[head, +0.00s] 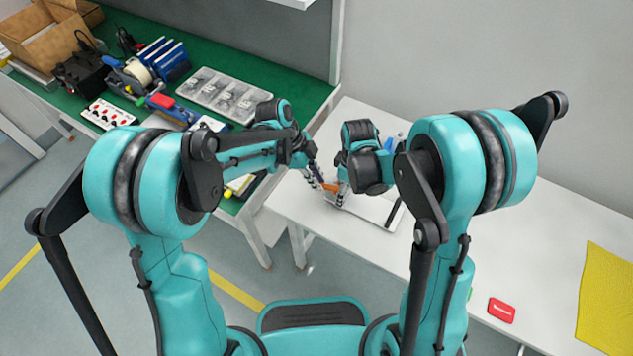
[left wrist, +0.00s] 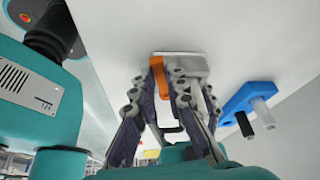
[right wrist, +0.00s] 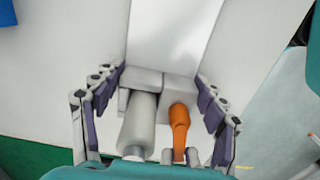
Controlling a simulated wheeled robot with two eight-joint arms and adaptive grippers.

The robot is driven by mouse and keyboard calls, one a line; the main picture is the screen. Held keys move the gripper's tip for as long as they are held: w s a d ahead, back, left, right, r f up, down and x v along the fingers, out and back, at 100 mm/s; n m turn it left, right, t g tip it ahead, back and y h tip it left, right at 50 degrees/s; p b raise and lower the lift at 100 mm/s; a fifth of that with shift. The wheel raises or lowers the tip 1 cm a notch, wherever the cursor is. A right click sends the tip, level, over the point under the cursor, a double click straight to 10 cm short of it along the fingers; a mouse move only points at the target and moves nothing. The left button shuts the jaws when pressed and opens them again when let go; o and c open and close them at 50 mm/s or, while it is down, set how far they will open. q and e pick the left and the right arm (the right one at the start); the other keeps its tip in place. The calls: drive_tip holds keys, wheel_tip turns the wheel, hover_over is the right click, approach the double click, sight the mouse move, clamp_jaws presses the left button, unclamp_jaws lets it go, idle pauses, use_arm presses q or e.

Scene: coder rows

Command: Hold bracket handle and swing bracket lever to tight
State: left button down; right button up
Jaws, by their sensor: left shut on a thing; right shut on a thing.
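The bracket is a grey block (right wrist: 160,81) at the end of a white plate, with a grey cylindrical handle (right wrist: 138,120) and an orange lever (right wrist: 179,125) side by side in the right wrist view. My right gripper (right wrist: 160,95) has its fingers on either side of the block and is shut on the bracket. My left gripper (left wrist: 160,90) is shut with the orange lever (left wrist: 157,75) between its fingertips; exact contact is partly hidden. In the head view both grippers meet at the bracket, and the lever (head: 331,187) shows small between them.
The bracket's white plate (head: 372,208) lies on the white table (head: 440,235). A blue piece (left wrist: 243,97) with black and white cylinders stands close by. A red box (head: 502,310) and yellow mat (head: 610,300) lie right. A green bench (head: 285,80) with parts stands left.

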use_arm(q)
drive_tip(key=shift+w+d+m, duration=0.1)
drive_tip(key=shift+w+m, duration=0.15)
drive_tip(key=shift+m, duration=0.35)
drive_tip(key=shift+g, duration=0.3)
drive_tip(key=c, duration=1.5)
unclamp_jaws()
drive_tip(key=shift+w, duration=0.1)
drive_tip(key=shift+c, duration=0.2)
use_arm(e)
drive_tip(key=o, duration=1.8)
use_arm(q)
drive_tip(key=v, duration=1.2)
